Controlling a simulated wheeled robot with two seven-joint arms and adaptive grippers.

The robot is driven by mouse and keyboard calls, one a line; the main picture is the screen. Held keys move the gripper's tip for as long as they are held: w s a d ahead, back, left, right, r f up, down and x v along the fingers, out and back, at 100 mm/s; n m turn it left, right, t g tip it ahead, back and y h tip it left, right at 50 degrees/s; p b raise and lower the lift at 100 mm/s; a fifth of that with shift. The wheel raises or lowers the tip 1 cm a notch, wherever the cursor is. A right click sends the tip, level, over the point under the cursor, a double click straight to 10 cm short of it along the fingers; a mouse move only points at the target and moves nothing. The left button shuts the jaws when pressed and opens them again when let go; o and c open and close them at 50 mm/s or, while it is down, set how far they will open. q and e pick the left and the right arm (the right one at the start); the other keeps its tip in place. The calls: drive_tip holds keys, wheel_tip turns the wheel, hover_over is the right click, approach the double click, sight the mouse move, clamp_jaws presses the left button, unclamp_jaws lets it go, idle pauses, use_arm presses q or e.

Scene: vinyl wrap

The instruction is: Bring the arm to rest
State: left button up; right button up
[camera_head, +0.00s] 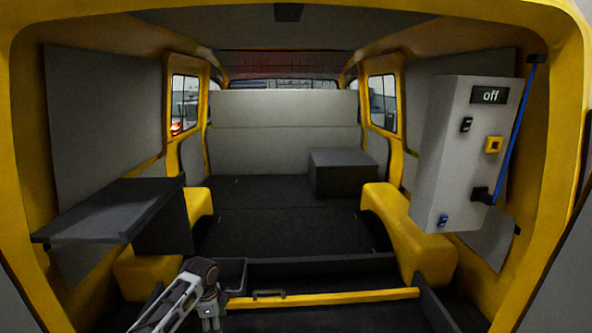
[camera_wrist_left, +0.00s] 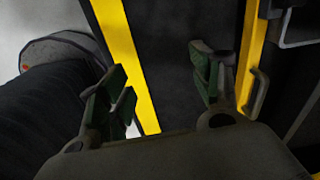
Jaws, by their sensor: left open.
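My left arm comes in at the bottom left of the head view. Its gripper (camera_head: 211,324) is low in the picture, near the yellow bar at the van's rear opening, and is partly cut off by the bottom edge. In the left wrist view the gripper (camera_wrist_left: 165,95) has its two green-padded fingers spread apart, with nothing between them. Behind the fingers lie a dark surface and yellow strips. My right gripper is in neither view.
A dark shelf (camera_head: 110,208) juts out at left. A dark block (camera_head: 346,173) stands on the van floor (camera_head: 280,225), which is otherwise clear. The yellow bar (camera_head: 330,297) crosses the front.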

use_arm(q)
drive_tip(key=s+d+f+n+t+h, duration=0.1)
drive_tip(key=s+d+f+n, duration=0.1)
drive_tip(key=s+d, duration=0.35)
drive_tip(key=s+d+f+n, duration=0.1)
drive_tip(key=s+d+n, duration=0.2)
drive_tip(key=s, duration=0.5)
drive_tip(key=s+a+r+n+t+y, duration=0.1)
drive_tip(key=s+a+r+n, duration=0.1)
drive_tip(key=s+r+n, duration=0.45)
drive_tip(key=s+a+r+n+t, duration=0.1)
drive_tip(key=s+a+n, duration=0.2)
drive_tip(key=s, duration=0.6)
drive_tip(key=s+f+g, duration=0.1)
drive_tip(key=s+f, duration=0.2)
drive_tip(key=f, duration=3.1)
drive_tip(key=s+a+f, duration=0.2)
drive_tip(key=s+f, duration=0.7)
drive_tip(key=s, duration=0.2)
drive_tip(key=s+a+f+g, duration=0.1)
drive_tip(key=s+a+f, duration=0.1)
drive_tip(key=s+f, duration=0.8)
drive_tip(key=shift+s+a+f+m, duration=0.2)
drive_tip(key=shift+s+a+m, duration=0.15)
drive_tip(key=shift+s+a, duration=0.1)
